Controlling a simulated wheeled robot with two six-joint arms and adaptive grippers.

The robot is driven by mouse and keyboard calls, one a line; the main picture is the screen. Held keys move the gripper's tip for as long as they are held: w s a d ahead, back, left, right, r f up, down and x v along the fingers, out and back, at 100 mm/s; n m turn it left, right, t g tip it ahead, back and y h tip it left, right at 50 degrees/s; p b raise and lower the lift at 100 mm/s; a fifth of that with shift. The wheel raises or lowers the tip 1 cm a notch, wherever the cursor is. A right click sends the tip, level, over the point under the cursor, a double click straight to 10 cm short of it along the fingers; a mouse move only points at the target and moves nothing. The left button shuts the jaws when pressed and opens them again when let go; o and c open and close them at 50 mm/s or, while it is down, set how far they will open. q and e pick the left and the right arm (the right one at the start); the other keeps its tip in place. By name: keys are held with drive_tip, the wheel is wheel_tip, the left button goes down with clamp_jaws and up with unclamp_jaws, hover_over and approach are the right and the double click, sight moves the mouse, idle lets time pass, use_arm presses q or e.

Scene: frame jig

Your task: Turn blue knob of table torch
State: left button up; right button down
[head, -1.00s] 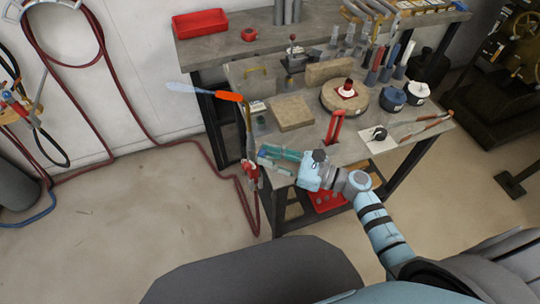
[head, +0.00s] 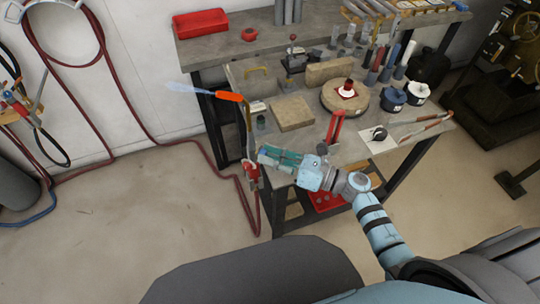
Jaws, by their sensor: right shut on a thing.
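The table torch stands at the left front corner of the workbench. Its thin stem rises to an orange nozzle (head: 229,96), and a pale blue flame (head: 188,88) points left from it. Its red lower body (head: 252,176) hangs by the bench edge with a hose running down. My right gripper (head: 263,155) reaches the torch from the right and is shut at its valve, just above the red body. My left gripper is not in view.
The workbench (head: 308,142) holds a tan block (head: 291,113), a red stand (head: 335,127), a round wooden block (head: 345,98) and blue pots. Dark red hoses (head: 133,105) hang on the wall at left.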

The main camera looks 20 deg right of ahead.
drive_tip(key=shift+m+t+p, duration=0.3)
drive_tip(key=shift+m+p, duration=0.6)
drive_tip(key=shift+m, duration=3)
drive_tip(key=c, duration=1.4)
unclamp_jaws()
drive_tip(key=shift+s, duration=0.1)
drive_tip(key=v, duration=1.1)
drive_tip(key=shift+s+d, duration=0.25)
drive_tip(key=shift+d, duration=0.1)
